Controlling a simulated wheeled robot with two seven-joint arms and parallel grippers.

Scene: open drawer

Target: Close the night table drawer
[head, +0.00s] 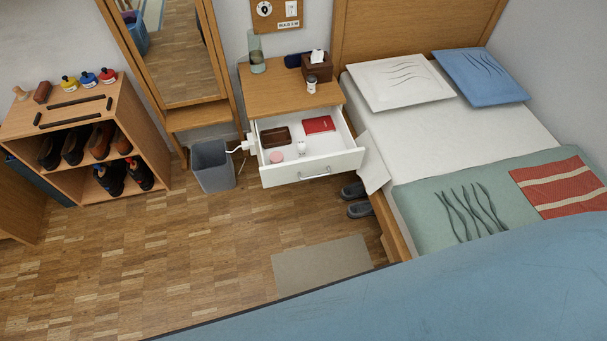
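The night table (285,90) stands against the wall between the mirror and the bed. It has a wooden top. Its white drawer (312,169) is pulled out, with a metal handle (314,174) on the front. Inside the drawer are a brown tray (275,137), a red book (319,124), a pink round item (276,157) and a small white item (301,147). Neither of my grippers shows in the head view.
A grey bin (212,166) stands just left of the drawer. The bed (450,130) is close on the right, with slippers (355,190) beside it. A beige mat (322,264) lies on the floor. A large blue surface (450,300) fills the lower right. Floor before the drawer is clear.

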